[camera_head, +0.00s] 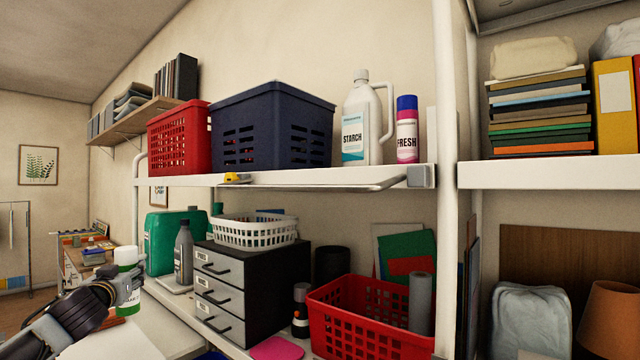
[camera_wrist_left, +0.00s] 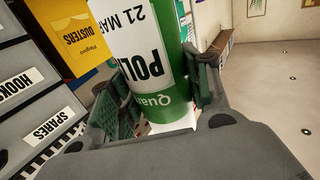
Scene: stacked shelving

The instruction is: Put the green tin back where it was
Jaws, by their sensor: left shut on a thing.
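The tin is in front of the left end of the lower shelf. I cannot tell whether its base touches anything. My right gripper is not in view.
Behind the tin stand a green jerrycan (camera_head: 165,240), a grey bottle (camera_head: 183,253) and a drawer unit (camera_head: 225,290) topped by a white basket (camera_head: 255,232). A red crate (camera_head: 340,315) is farther right. A pale surface (camera_head: 150,335) below the tin looks mostly clear.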

